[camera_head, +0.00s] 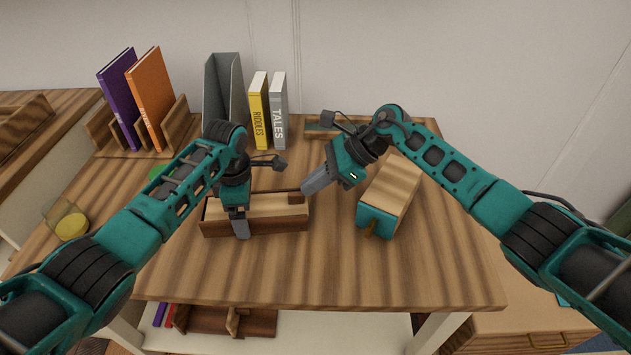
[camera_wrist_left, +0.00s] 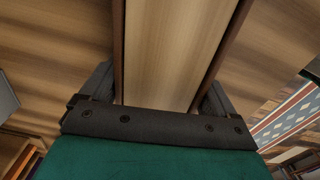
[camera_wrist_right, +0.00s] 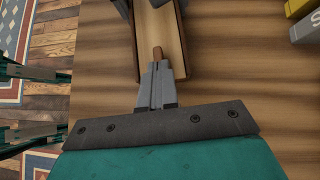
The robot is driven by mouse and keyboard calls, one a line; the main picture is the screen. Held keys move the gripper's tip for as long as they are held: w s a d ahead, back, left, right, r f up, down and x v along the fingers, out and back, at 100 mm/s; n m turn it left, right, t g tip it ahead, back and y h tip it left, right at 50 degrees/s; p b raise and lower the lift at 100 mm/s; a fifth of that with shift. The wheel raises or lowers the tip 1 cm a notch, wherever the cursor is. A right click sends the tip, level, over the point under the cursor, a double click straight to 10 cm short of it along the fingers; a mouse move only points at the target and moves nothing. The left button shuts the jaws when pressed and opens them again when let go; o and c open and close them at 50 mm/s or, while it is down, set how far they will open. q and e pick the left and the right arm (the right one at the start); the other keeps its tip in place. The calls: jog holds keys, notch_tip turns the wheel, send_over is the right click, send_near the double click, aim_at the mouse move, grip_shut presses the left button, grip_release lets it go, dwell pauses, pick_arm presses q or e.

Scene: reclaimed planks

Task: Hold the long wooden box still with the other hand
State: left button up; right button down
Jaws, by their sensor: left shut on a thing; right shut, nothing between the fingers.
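The long wooden box (camera_head: 270,222), with dark brown sides and a pale inside, lies across the middle of the table. My left gripper (camera_head: 240,230) is shut on the box near its left part; in the left wrist view its fingers straddle the box (camera_wrist_left: 175,50) from side to side. My right gripper (camera_head: 306,189) is shut and empty, its tips by the box's right end. In the right wrist view the closed fingers (camera_wrist_right: 156,75) point at that end of the box (camera_wrist_right: 162,32), by a small brown block (camera_wrist_right: 158,53). Contact there cannot be told.
A teal box with a wooden top (camera_head: 392,190) stands right of the long box. Behind are a grey file holder (camera_head: 223,85), a yellow book (camera_head: 259,110), a grey book (camera_head: 279,110) and a book rack (camera_head: 175,125). The front table is clear.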

jog(key=v, duration=1)
pick_arm(q)
jog(key=o, duration=0.9)
notch_tip(320, 180, up, 6)
jog(key=p, duration=0.6)
jog(key=shift+f, duration=0.25)
jog(key=shift+r, duration=0.75)
pick_arm(e)
notch_tip(320, 180, up, 5)
jog(key=shift+r, duration=0.2)
